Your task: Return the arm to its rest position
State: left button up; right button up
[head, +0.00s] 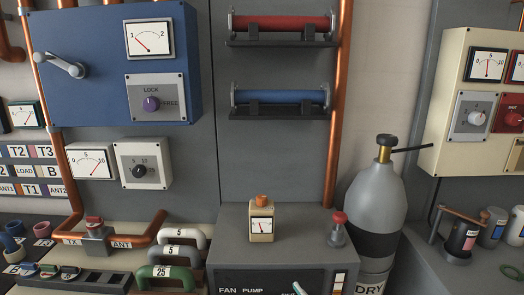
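Neither of my arms nor either gripper shows in the head view. No part of an arm crosses the panels or the bench, so I cannot tell how the grippers stand or whether they hold anything.
A blue panel box (115,75) with a lever is at upper left. A dark cabinet (280,262) bears a small beige meter (261,222) and a red-topped knob (338,230). A grey gas cylinder (377,200) stands to its right. Numbered handles (175,252) are at lower left.

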pick_arm(q)
jog(key=s+a+f+n+g+y, duration=0.1)
jog(key=s+a+f+g+y, duration=0.2)
jog(key=a+f, duration=0.7)
jog(key=s+f, duration=0.1)
jog(key=s, duration=0.1)
jog(key=shift+s+f+g, duration=0.35)
jog(key=shift+s+g, duration=0.05)
pick_arm(e)
jog(key=s+d+f+m+g+h, duration=0.1)
jog(key=s+d+f, duration=0.3)
jog(key=f, duration=0.4)
jog(key=s+d+f+m+g+h, duration=0.1)
jog(key=s+d+f+g+h, duration=0.2)
jog(key=s+d+f, duration=0.2)
jog(key=s+d+f+m+g+h, duration=0.2)
jog(key=s+d+f, duration=0.2)
jog(key=s+f, duration=0.4)
notch_tip(320, 180, down, 3)
jog(key=shift+d+f+g, duration=0.1)
jog(key=shift+d+g, duration=0.2)
jog(key=shift+d, duration=0.05)
